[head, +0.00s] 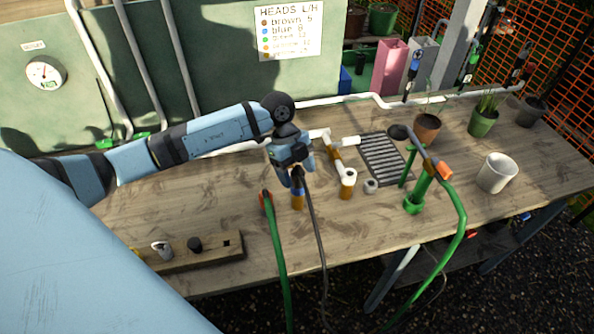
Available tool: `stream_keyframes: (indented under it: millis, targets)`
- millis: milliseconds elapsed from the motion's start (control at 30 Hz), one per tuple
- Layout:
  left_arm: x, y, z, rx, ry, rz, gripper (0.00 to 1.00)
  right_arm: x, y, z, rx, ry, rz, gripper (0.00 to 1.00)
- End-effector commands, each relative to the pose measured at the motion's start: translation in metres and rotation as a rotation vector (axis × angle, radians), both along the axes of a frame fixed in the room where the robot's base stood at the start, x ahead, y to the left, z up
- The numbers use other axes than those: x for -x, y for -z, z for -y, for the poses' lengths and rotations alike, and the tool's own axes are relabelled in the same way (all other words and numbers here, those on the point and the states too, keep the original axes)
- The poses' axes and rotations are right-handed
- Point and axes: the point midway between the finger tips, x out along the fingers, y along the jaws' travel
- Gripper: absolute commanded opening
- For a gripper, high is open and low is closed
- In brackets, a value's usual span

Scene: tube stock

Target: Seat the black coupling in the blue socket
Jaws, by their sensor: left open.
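My left gripper (297,178) points down over the middle of the bench, its fingers apart. A black hose (316,232) rises from the front edge to the fingers. Its end, where the black coupling would be, is mostly hidden by the gripper and is at or just above the socket top. I cannot tell whether it sits in the socket. My right gripper is not in view.
A green hose (278,250) with an orange end lies left of the socket. A white pipe with a brown foot (347,190), a grey ring (370,186) and a green stand (414,203) are to the right. A wooden block (220,251) is front left.

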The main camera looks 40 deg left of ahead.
Motion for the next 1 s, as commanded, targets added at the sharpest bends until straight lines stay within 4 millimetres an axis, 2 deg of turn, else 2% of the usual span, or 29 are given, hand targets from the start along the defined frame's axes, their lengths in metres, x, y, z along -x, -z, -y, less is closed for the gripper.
stream_keyframes:
  millis: [167,600,800,1000]
  targets:
    - [-0.003,-0.02,-0.009,-0.002,-0.002,0.005,0.67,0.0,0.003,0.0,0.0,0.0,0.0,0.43]
    - [-0.011,-0.106,-0.043,-0.002,-0.002,0.004,0.67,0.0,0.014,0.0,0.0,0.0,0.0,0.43]
    - [-0.013,-0.124,-0.05,-0.001,0.0,0.001,0.67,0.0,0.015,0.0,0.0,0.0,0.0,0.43]
    - [-0.012,-0.126,-0.051,0.0,0.0,0.0,0.67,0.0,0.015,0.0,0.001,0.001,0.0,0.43]
